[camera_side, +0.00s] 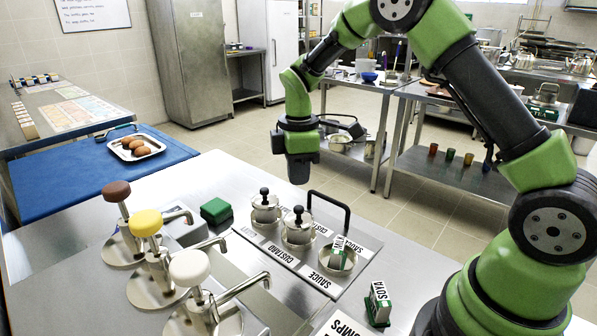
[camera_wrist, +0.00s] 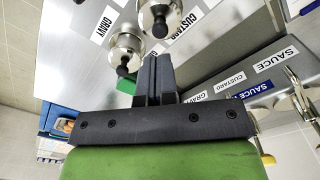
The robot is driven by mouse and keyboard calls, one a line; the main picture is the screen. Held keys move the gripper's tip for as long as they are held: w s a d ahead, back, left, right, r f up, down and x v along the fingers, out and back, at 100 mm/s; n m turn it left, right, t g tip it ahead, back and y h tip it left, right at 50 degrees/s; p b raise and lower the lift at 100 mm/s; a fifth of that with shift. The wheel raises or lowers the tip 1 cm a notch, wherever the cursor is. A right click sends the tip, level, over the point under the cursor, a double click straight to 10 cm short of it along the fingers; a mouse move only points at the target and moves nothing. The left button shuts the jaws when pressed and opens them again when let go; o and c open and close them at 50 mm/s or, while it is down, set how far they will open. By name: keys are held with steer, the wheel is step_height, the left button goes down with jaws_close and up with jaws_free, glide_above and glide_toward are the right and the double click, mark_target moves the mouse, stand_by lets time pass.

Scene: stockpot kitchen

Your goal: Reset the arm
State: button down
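My gripper (camera_side: 299,178) hangs pointing down above the far edge of the steel counter, clear of everything. In the wrist view its two dark fingers (camera_wrist: 155,80) lie together with nothing visible between them. Two lidded steel pots with black knobs, the far pot (camera_side: 265,208) and the middle pot (camera_side: 298,228), sit in the labelled holder. The third, open well (camera_side: 325,262) has a small green-and-white labelled packet (camera_side: 338,252) standing in it. A green and white SOYA packet (camera_side: 378,304) stands on the counter to the right.
Pumps with brown (camera_side: 116,191), yellow (camera_side: 145,223) and white (camera_side: 189,267) tops stand at the left. A green block (camera_side: 216,210) sits near the holder. A black hoop handle (camera_side: 332,203) rises behind the pots.

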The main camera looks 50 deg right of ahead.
mark_target(299, 207)
steer(key=shift+f, duration=0.15)
steer(key=shift+f, duration=2.75)
steer(key=shift+r, duration=0.1)
steer(key=shift+r, duration=3.5)
steer(key=shift+r, duration=0.1)
